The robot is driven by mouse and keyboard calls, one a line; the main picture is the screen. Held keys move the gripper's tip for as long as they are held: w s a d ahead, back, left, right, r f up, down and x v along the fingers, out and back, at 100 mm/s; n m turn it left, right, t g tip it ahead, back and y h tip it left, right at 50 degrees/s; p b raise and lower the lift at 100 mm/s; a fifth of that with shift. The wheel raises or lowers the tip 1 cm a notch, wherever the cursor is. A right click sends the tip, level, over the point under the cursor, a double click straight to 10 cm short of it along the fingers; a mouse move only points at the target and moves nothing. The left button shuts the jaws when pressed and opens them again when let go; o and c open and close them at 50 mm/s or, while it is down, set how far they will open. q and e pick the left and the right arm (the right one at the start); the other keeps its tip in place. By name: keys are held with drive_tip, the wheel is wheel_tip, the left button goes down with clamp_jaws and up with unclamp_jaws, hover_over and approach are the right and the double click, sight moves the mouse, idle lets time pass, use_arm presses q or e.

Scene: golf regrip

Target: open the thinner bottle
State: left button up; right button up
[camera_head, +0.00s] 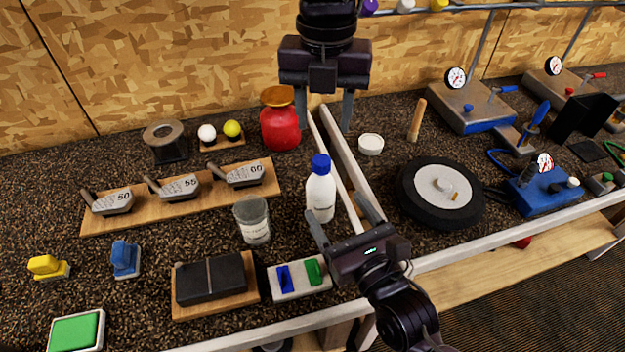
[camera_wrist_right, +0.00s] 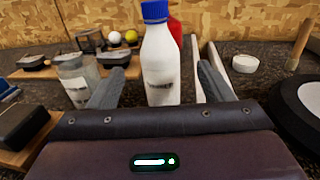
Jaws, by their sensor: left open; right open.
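The white bottle with a blue cap (camera_head: 321,190) stands upright on the dark speckled bench, its cap on. Its label is too small to read. My right gripper (camera_head: 339,208) is open and low at the front right of the bottle. In the right wrist view the bottle (camera_wrist_right: 160,68) stands upright in the gap between the two open fingers (camera_wrist_right: 160,88), with room on both sides. I cannot tell whether the fingertips reach past its sides. My left gripper (camera_head: 329,118) is open and empty, pointing down behind the bottle, beside the red container.
A labelled clear cup (camera_head: 252,222) stands left of the bottle. A red container (camera_head: 281,126) is behind it. Long pale rails (camera_head: 350,160) run close on its right. A white tray (camera_head: 300,283) with blue and green pieces lies in front; a black wheel (camera_head: 440,193) lies right.

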sight(328, 196)
drive_tip(key=x, duration=0.7)
drive_tip(key=shift+w, duration=0.1)
drive_tip(key=shift+c, duration=0.3)
